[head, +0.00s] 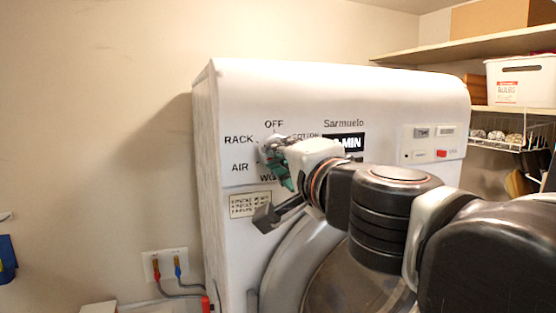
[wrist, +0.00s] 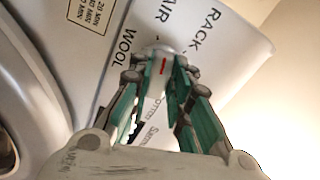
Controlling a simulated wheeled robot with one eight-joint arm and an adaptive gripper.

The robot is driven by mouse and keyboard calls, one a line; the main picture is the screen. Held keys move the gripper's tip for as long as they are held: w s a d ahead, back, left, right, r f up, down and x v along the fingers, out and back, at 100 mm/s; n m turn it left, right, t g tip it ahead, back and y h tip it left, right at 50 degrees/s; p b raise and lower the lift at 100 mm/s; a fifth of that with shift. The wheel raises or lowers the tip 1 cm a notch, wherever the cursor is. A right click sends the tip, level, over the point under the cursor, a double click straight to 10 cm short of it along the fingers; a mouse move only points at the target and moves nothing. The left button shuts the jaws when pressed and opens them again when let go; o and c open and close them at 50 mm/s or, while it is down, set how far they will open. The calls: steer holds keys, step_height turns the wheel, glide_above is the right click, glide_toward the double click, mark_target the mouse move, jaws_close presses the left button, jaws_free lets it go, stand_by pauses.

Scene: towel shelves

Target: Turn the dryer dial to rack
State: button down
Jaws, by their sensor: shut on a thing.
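The dial (wrist: 159,49) is a round white knob with a short red mark on its face, on the front of the white dryer (head: 330,85). In the wrist view the label WOOL is left of it, AIR above and RACK to the upper right. My gripper (wrist: 161,68) has its green-padded fingers on both sides of the dial and is shut on it. In the head view my gripper (head: 275,160) hides most of the dial. RACK (head: 239,139), OFF and AIR show around it; the other labels are partly covered. I cannot tell which label the red mark points at.
My arm crosses in front of the round dryer door (head: 285,270). A small display and a button panel (head: 433,144) are right of the dial. Shelves with a white bin (head: 522,82) stand at right. A wall outlet with hoses (head: 165,264) is at lower left.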

steer(key=shift+m+b, duration=0.35)
steer(key=shift+m, duration=1.55)
steer(key=c, duration=1.5)
jaws_free()
steer(key=shift+v, duration=3.75)
steer(key=shift+o, duration=0.7)
steer(key=shift+r, duration=0.1)
